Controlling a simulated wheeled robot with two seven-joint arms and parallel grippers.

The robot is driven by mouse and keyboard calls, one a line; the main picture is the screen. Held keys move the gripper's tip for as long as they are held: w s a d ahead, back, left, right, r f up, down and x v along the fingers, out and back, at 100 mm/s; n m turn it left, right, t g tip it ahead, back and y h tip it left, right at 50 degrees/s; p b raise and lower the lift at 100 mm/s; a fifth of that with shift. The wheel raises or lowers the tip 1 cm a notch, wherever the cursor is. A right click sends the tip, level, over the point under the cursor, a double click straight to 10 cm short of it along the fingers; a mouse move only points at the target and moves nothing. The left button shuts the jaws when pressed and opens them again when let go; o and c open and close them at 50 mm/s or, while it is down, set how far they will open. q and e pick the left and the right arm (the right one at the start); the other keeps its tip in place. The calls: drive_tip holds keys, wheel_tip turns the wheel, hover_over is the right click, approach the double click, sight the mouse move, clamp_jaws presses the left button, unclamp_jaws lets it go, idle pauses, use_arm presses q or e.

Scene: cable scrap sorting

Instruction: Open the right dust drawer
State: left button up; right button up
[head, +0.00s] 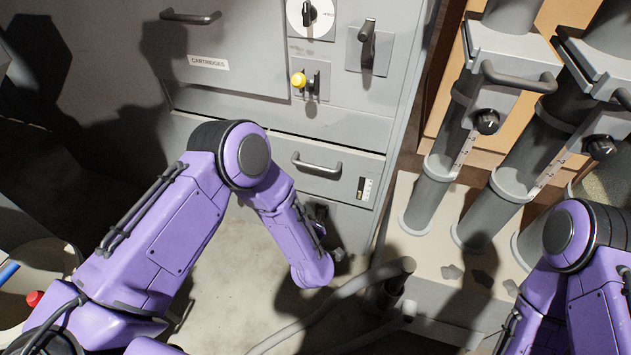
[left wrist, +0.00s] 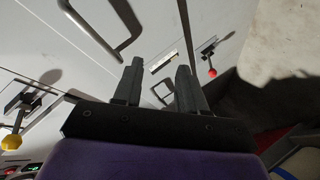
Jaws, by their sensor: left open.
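The grey cabinet has a shut drawer (head: 283,148) low on its right side, with a grey bar handle (head: 317,166) and a small gauge (head: 365,188). I cannot tell from any label whether this is the right dust drawer; my left arm covers the front to its left. My left gripper is below this drawer, its fingers mostly hidden behind my wrist in the head view. In the left wrist view the left gripper (left wrist: 157,82) is open and empty, its two dark fingers apart. A bar handle (left wrist: 122,42) shows beyond them, not between them. My right gripper is out of view.
A yellow knob (head: 298,80) and a lever (head: 367,42) are above the drawer. A red-knobbed latch (left wrist: 212,72) shows in the left wrist view. Grey ducts (head: 433,185) stand at right. A hose (head: 345,292) lies on the floor below. A bin (head: 45,246) stands at left.

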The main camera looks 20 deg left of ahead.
sight(316, 169)
use_arm(q)
drive_tip(key=w+d+r+n+y+b, duration=0.4)
drive_tip(key=w+d+r+n+y, duration=0.15)
drive_tip(key=w+n, duration=0.35)
drive_tip(key=shift+n+g, duration=0.3)
drive_tip(key=shift+n, duration=0.4)
drive_tip(key=b+x, duration=0.1)
drive_tip(key=x, duration=0.9)
drive_tip(key=shift+s+a, duration=0.1)
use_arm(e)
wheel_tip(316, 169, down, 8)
use_arm(q)
drive_tip(key=shift+c, duration=0.3)
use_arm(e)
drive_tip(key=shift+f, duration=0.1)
use_arm(q)
clamp_jaws()
